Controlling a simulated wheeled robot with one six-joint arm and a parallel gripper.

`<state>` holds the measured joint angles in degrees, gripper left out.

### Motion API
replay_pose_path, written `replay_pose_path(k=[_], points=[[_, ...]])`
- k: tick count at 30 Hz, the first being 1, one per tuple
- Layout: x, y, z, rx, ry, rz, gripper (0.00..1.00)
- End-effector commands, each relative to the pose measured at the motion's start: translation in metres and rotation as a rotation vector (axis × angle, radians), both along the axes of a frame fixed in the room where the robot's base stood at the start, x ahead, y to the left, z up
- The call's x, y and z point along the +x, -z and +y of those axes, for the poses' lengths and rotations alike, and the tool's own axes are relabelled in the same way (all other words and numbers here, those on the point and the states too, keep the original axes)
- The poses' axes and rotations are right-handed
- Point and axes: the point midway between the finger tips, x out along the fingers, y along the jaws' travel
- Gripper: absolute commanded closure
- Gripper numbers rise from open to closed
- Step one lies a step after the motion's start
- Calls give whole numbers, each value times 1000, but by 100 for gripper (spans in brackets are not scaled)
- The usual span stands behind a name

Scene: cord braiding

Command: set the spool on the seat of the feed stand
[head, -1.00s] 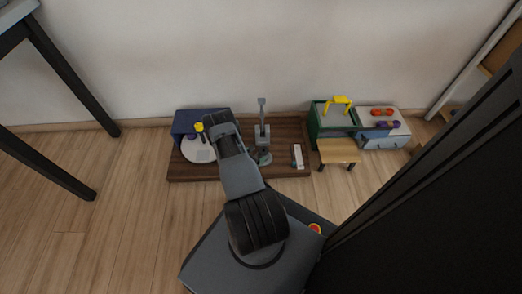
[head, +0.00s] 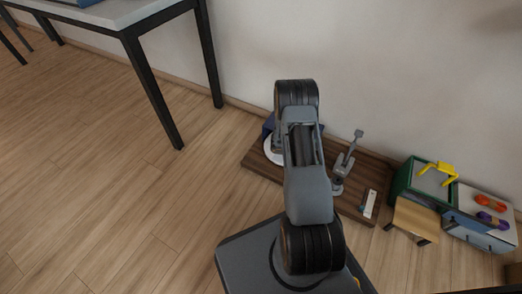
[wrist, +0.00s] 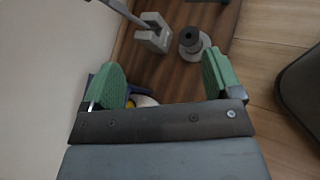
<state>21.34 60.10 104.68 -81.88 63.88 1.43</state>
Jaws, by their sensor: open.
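My gripper (wrist: 165,77) is open in the wrist view, with green pads and nothing between them. In the head view my own arm hides it. A round grey base with a short dark post (wrist: 192,38) stands beyond the right pad; it may be the feed stand, but I cannot be sure. It also shows in the head view (head: 338,186). An orange spool-like piece (head: 489,202) and a purple one (head: 492,220) lie on the grey cabinet at the right. I cannot tell which piece is the task's spool.
A dark wooden board (head: 372,180) carries a grey block with a lever (wrist: 152,35) and a white disc (head: 272,152), partly hidden by my arm. The left floor is open.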

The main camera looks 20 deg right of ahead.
Motion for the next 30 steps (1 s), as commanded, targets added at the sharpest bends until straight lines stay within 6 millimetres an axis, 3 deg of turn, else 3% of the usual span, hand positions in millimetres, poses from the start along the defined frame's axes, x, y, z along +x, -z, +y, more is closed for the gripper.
replay_pose_path(k=[1, 3, 9, 12, 15, 21, 25, 30], points=[[7, -34, 13, 11, 49, -73, 15], [9, -71, 34, 45, 127, -169, 15], [-1, -160, 108, 199, 330, -455, 15], [-13, -195, 149, 306, 418, -596, 15], [-28, -223, 188, 426, 496, -721, 15], [-55, -259, 251, 660, 613, -910, 15], [-69, -272, 277, 774, 660, -980, 15], [-77, -281, 292, 858, 694, -1024, 15]])
